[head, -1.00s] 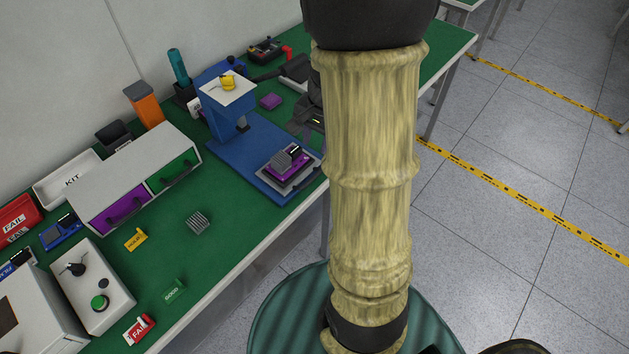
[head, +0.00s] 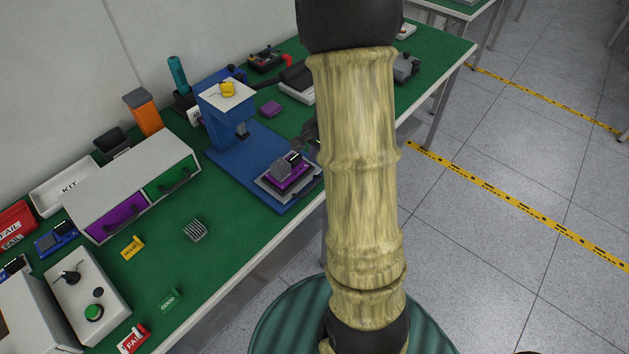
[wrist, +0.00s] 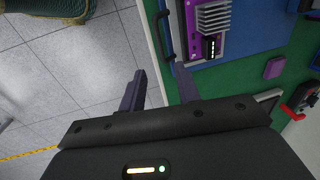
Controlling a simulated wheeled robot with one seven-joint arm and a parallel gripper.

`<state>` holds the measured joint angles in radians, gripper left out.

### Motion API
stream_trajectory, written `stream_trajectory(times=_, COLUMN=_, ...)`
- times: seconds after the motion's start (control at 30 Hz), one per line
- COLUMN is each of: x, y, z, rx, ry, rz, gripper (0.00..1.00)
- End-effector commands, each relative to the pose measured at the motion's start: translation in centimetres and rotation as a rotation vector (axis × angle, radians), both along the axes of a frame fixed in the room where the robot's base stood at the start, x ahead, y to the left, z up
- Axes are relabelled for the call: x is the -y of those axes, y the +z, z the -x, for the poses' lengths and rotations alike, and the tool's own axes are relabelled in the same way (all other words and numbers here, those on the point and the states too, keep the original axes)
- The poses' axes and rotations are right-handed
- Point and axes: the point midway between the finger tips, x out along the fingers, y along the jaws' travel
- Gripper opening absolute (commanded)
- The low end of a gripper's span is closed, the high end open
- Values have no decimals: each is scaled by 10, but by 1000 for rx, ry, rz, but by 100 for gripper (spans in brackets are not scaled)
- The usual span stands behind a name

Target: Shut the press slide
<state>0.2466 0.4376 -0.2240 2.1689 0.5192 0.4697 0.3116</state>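The blue press (head: 227,118) stands on the green bench. Its slide (head: 266,188), a grey plate carrying a purple part with a grey finned heat sink (head: 280,169), sits out at the bench-side end of the blue base, clear of the press head. In the wrist view the slide (wrist: 192,48) is at the top, with a black bar handle (wrist: 164,36) on its left side. My gripper (wrist: 158,88) is open and empty. Its fingers lie below the handle in that view, apart from it. In the head view my arm hides most of the gripper.
A purple block (head: 270,108) lies behind the base. A two-drawer cabinet (head: 130,180), a loose heat sink (head: 195,231) and a control box (head: 88,298) stand to the left. The bench edge (head: 250,262) runs close to the slide; open floor lies beyond.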

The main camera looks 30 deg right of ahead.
Motion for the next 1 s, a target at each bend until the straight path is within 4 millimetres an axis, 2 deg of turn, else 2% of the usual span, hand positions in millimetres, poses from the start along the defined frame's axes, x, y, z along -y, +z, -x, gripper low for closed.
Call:
stream_trajectory(times=0.1, x=-1, y=-24, z=-3, rx=-4, ry=-1, rz=-2, gripper=33)
stream_trajectory(times=0.53, x=-6, y=-93, z=-15, rx=-3, ry=0, rz=-1, gripper=33)
stream_trajectory(times=0.7, x=-7, y=-104, z=-17, rx=-1, ry=-1, rz=-1, gripper=33)
stream_trajectory(times=0.97, x=-7, y=-104, z=-18, rx=0, ry=0, rz=0, gripper=33)
stream_trajectory(times=1.0, x=-7, y=-104, z=-18, rx=0, ry=0, rz=0, gripper=25)
